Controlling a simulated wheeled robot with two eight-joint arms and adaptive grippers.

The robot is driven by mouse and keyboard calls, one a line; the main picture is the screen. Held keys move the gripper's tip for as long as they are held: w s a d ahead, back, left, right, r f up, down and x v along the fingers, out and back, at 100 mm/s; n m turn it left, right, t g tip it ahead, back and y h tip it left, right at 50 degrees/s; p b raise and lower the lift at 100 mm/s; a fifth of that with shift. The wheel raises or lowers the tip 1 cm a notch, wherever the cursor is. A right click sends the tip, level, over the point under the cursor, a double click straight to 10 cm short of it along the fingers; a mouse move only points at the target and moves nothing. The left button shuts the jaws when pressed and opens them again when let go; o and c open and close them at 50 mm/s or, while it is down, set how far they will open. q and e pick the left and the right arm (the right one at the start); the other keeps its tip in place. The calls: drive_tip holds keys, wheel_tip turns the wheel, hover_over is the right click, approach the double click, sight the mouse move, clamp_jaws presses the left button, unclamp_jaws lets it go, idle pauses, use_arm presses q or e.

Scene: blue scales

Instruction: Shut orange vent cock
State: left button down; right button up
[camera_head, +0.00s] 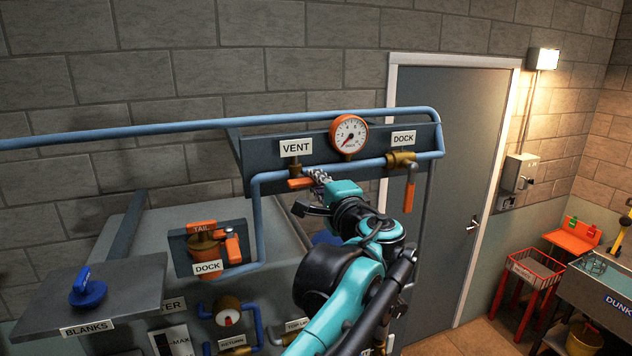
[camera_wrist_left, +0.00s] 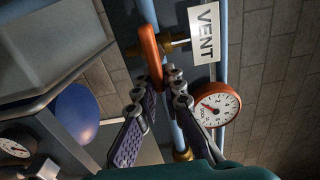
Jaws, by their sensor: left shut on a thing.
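The orange vent cock handle (camera_head: 300,184) sits under the white VENT label (camera_head: 296,147), on a brass body (camera_head: 295,171) on the blue pipe. It lies roughly level, along the pipe. My left gripper (camera_head: 318,178) is at the handle's right end. In the left wrist view the handle (camera_wrist_left: 150,50) runs in between the two fingertips of my left gripper (camera_wrist_left: 158,82), which is shut on its end. The VENT label (camera_wrist_left: 204,33) also shows there. The fingers hide the handle's tip. My right gripper is not in view.
A pressure gauge (camera_head: 349,134) is just right of the VENT label. A second orange cock handle (camera_head: 409,195) hangs down under the DOCK label (camera_head: 403,138). Lower left are a TAIL/DOCK valve panel (camera_head: 180,262) and a shelf with a blue knob (camera_head: 88,290).

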use_arm(q)
drive_tip(key=c, duration=1.6)
unclamp_jaws()
drive_tip(key=v, duration=1.2)
drive_tip(key=shift+f, duration=0.1)
